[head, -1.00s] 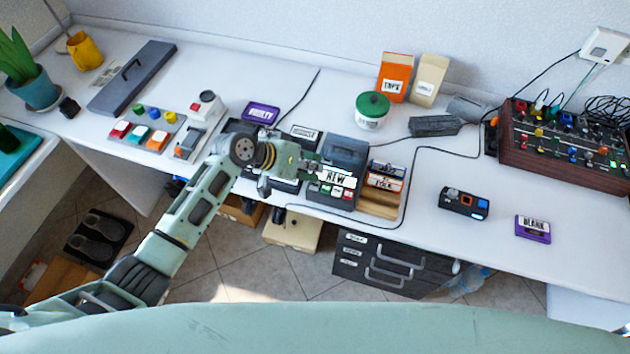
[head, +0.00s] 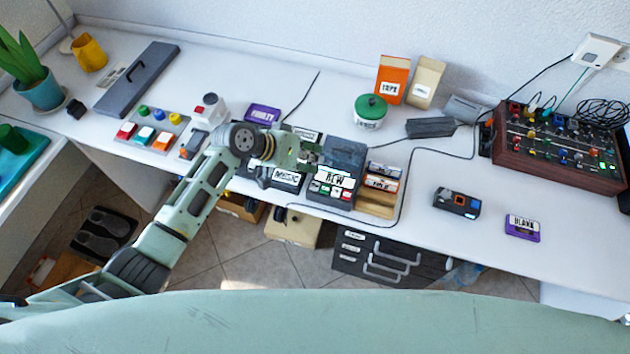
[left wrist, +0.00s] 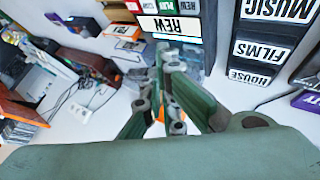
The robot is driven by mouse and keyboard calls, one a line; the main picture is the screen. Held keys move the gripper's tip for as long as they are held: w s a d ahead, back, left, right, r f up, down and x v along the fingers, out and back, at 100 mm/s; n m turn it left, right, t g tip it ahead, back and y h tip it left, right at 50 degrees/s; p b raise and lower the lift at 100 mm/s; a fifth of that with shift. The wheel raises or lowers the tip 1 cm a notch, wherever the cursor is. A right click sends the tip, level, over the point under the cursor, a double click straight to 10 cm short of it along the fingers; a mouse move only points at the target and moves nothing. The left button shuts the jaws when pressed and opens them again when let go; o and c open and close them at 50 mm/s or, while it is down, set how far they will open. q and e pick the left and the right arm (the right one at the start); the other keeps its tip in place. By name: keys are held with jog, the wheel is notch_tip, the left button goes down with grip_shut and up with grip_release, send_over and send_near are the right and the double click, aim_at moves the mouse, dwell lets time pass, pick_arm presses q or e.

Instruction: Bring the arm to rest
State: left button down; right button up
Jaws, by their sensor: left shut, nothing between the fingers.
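My left arm (head: 205,185) reaches in from the left over the desk. Its gripper (head: 316,158) is shut and empty, just left of and above the dark tape deck labelled REW (head: 345,160). In the left wrist view the closed fingers (left wrist: 168,62) point at the REW deck (left wrist: 172,27). Whether the fingertips touch the deck is hard to tell. My right gripper is not in view.
Dark bins with labels such as MUSIC (head: 287,177) lie under and beside the gripper. A wooden rack with cassettes (head: 378,201) stands right of the deck. A green-lidded jar (head: 370,112) stands behind.

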pick_arm(q)
jog(key=shift+s+f, duration=0.1)
dwell(0.7)
jog(key=s+a+f+y, duration=0.1)
jog(key=s+a, duration=0.2)
jog(key=s, duration=0.4)
jog(key=s+a+f+y, duration=0.1)
jog(key=s+a+y, duration=0.1)
jog(key=s, duration=0.5)
jog(key=s+a+r+n+y, duration=0.1)
jog(key=s+a+r+y, duration=0.15)
jog(key=s+a, duration=0.5)
jog(key=s+a+r+n+y, duration=0.1)
jog(key=s+a+r+y, duration=0.15)
jog(key=s+a, duration=0.5)
notch_tip(320, 180, down, 29)
jog(key=g+b, duration=0.2)
jog(key=b, duration=0.1)
jog(key=s+a+f+b, duration=0.2)
jog(key=s+a+f, duration=0.1)
jog(key=s+f, duration=1.5)
jog(key=shift+f+g+b, duration=0.35)
jog(key=shift+f+g, duration=0.05)
jog(key=shift+f, duration=0.5)
